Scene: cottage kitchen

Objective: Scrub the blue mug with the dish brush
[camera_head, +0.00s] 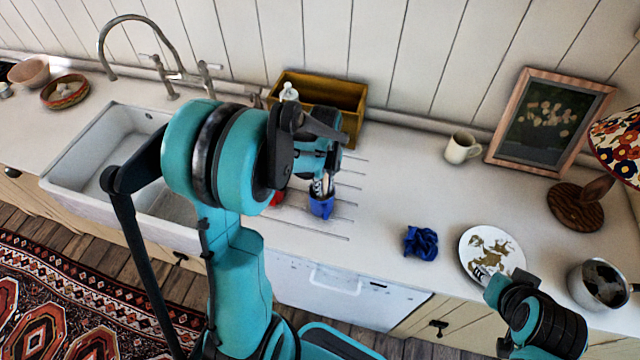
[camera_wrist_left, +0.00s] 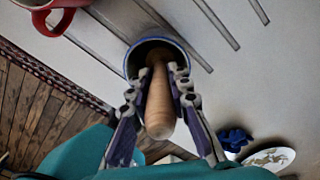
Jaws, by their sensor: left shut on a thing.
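The blue mug (camera_head: 321,207) stands on the grooved drainboard beside the sink; its dark round opening and blue rim (camera_wrist_left: 130,62) show in the left wrist view. My left gripper (camera_head: 322,184) is over the mug, shut on the wooden handle of the dish brush (camera_wrist_left: 158,105). The handle points down into the mug's mouth; the brush head is hidden inside. Both left fingers (camera_wrist_left: 163,82) flank the handle at the rim. My right gripper (camera_head: 486,275) is at the lower right, by the patterned plate; its finger gap is too small to tell.
A red mug (camera_wrist_left: 52,14) is close beside the blue one. A wooden box (camera_head: 345,95) with a white bottle stands behind. A crumpled blue cloth (camera_head: 421,243), a plate (camera_head: 511,254), a cream mug (camera_head: 461,149) and a pot (camera_head: 597,288) are to the right. The sink (camera_head: 125,128) is left.

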